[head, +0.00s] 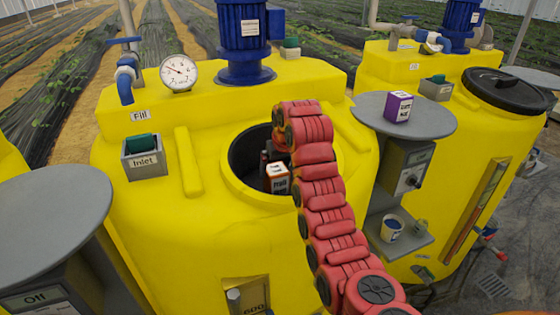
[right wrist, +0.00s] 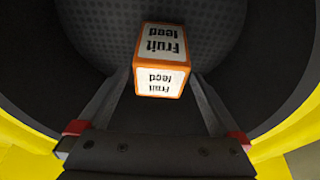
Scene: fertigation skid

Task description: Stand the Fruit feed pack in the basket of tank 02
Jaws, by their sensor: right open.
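The Fruit feed pack (head: 278,180), an orange and white box, is inside the round dark opening of the near yellow tank (head: 215,210). It looks upright in the head view. In the right wrist view the pack (right wrist: 161,62) shows two lettered faces against the dotted dark basket (right wrist: 92,30); whether its base rests on the basket is hidden. My right gripper (right wrist: 160,82) is open, with one finger on each side of the pack and a small gap visible near its lower face. In the head view my right arm covers part of the opening. My left gripper is out of view.
A second yellow tank (head: 455,120) with a black lid (head: 507,90) stands at right. A purple box (head: 397,107) sits on a round grey table (head: 432,118). An empty grey round table (head: 45,212) is at left. A gauge (head: 179,71) and blue motor (head: 244,40) rise behind the opening.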

